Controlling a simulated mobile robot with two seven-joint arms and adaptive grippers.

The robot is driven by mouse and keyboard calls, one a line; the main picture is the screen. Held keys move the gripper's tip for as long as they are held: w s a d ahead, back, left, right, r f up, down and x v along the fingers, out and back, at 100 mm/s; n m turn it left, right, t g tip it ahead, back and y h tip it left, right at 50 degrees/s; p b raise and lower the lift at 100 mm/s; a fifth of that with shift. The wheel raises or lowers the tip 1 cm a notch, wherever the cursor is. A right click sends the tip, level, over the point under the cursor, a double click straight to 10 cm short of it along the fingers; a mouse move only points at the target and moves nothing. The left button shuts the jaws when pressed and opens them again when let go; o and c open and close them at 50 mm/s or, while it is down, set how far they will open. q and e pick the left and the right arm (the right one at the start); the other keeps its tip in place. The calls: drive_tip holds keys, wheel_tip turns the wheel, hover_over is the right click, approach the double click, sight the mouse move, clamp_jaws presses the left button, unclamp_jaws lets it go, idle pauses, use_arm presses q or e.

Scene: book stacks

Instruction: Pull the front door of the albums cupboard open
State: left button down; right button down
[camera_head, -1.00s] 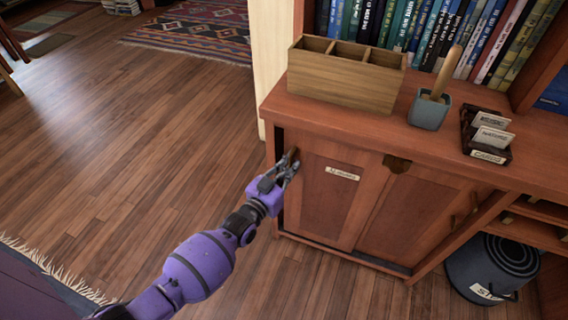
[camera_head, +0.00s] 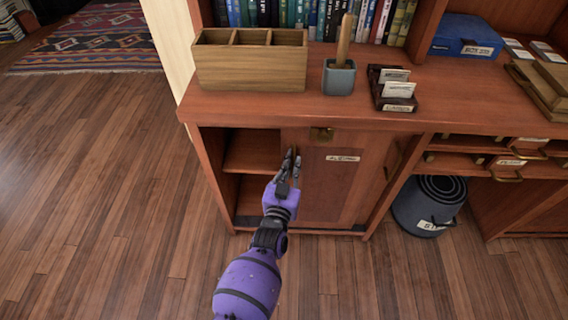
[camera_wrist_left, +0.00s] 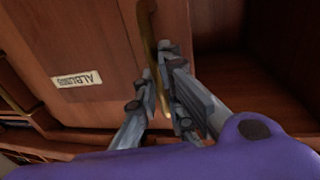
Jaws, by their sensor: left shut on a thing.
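The albums cupboard (camera_head: 215,165) stands below the wooden counter. Its front door (camera_head: 325,195) is a sliding panel with a small label (camera_head: 343,158), which reads "ALBUMS" upside down in the left wrist view (camera_wrist_left: 77,79). The door is over the right half, and the left half is open, showing an empty shelf (camera_head: 252,155). My left gripper (camera_head: 289,168) is at the door's left edge, shut on the upright brass handle (camera_wrist_left: 147,32). The fingers (camera_wrist_left: 165,88) hide part of the handle. My right gripper is not in view.
A divided wooden box (camera_head: 250,68), a grey pot with a wooden handle (camera_head: 339,78) and a card holder (camera_head: 393,100) stand on the counter. A dark bin (camera_head: 428,205) stands right of the cupboard.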

use_arm(q)
drive_tip(key=c, duration=2.1)
unclamp_jaws()
drive_tip(key=v, duration=1.2)
drive_tip(key=shift+r, duration=0.1)
